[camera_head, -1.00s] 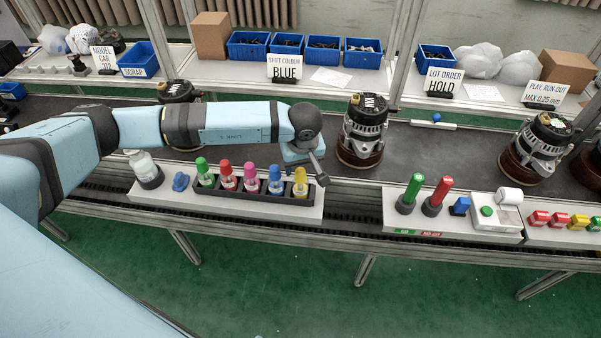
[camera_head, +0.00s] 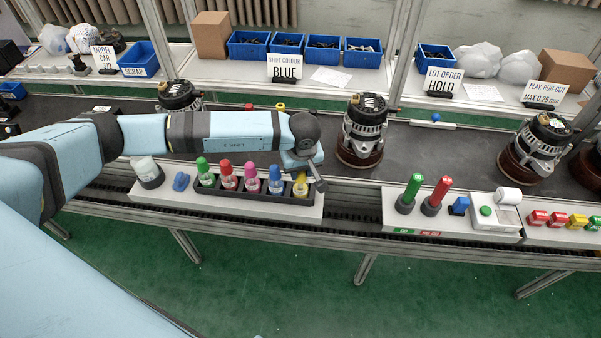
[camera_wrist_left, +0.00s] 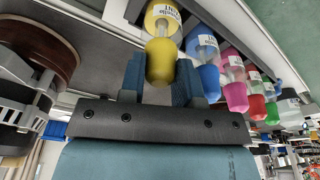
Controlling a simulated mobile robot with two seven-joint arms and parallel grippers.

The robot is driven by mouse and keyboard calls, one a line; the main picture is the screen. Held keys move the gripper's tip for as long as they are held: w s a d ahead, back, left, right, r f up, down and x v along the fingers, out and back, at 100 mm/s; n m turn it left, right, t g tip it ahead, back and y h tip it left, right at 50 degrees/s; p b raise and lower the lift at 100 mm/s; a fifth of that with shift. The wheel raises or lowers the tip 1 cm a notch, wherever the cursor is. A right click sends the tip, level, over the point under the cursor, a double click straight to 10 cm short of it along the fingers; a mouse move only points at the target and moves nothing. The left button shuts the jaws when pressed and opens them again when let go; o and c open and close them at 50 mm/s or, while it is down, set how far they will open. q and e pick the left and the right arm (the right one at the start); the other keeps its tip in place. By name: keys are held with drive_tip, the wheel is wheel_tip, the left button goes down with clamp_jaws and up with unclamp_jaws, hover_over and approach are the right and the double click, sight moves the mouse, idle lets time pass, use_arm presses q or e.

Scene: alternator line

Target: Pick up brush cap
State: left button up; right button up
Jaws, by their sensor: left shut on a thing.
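A row of small bottles with coloured caps stands in a black rack (camera_head: 240,196) on the near side of the bench. The yellow bottle (camera_head: 300,188) is at the right end. My left gripper (camera_head: 312,178) is over it, partly hiding it. In the left wrist view, the fingers of my left gripper (camera_wrist_left: 158,88) are shut on the sides of the yellow cap (camera_wrist_left: 160,62). The yellow cap appears to be on its labelled bottle (camera_wrist_left: 163,20). Blue (camera_head: 275,173), pink (camera_head: 249,171), red (camera_head: 225,168) and green (camera_head: 202,165) caps stand to the left. My right gripper is not in view.
An alternator (camera_head: 364,130) stands close to the right of my left gripper. A white-capped bottle (camera_head: 148,170) and a blue piece (camera_head: 181,181) are left of the rack. Green and red markers (camera_head: 437,195) stand farther right. Signs and blue bins (camera_head: 248,46) line the back shelf.

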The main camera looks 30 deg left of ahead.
use_arm(q)
wheel_tip(320, 180, up, 20)
drive_tip(key=b, duration=0.2)
idle(0.4)
drive_tip(key=o, duration=0.4)
drive_tip(key=shift+c, duration=1.5)
drive_tip(key=shift+b, duration=0.55)
